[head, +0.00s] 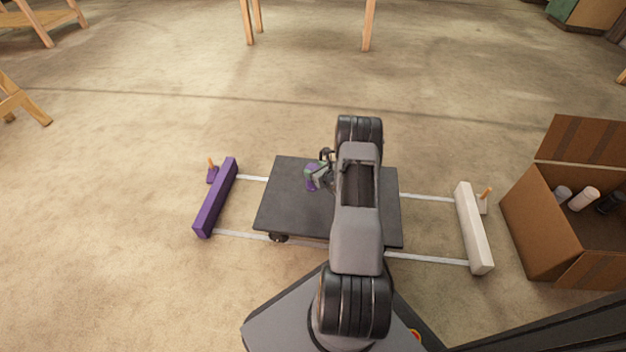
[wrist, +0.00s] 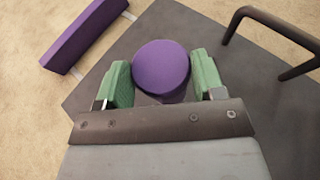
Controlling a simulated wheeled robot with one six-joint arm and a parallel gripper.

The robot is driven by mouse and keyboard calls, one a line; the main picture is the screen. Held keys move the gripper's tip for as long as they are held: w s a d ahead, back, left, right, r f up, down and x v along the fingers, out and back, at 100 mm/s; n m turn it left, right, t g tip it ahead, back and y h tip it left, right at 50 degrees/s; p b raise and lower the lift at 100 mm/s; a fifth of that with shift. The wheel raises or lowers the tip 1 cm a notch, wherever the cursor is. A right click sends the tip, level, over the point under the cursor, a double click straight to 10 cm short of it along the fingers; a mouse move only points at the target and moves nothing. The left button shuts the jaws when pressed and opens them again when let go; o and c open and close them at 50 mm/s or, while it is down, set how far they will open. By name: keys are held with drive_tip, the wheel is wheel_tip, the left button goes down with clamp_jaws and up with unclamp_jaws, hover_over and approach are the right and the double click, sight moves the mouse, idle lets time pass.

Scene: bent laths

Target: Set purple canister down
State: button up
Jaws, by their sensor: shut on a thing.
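The purple canister (wrist: 161,68) shows its round top between the green finger pads of my gripper (wrist: 163,84) in the wrist view. My gripper is shut on it. In the head view the canister (head: 311,177) is a small purple shape at my gripper (head: 320,178), over the dark cart top (head: 282,215). I cannot tell whether its base touches the cart top. My arm hides part of the cart.
A purple bar (head: 215,198) lies left of the cart and a white bar (head: 474,228) right of it, with white strips on the floor. A dark handle (wrist: 275,38) stands near the gripper. An open cardboard box (head: 543,225) at right holds several canisters.

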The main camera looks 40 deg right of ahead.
drive_tip(key=shift+w+a+f, duration=0.2)
drive_tip(key=shift+w+f, duration=0.05)
drive_tip(key=shift+f, duration=0.15)
drive_tip(key=shift+w+a+f+b, duration=0.1)
drive_tip(key=shift+f+b, duration=1.2)
drive_tip(key=shift+f, duration=0.4)
drive_tip(key=shift+f, duration=0.15)
drive_tip(key=o, duration=1.4)
drive_tip(key=shift+c, duration=0.2)
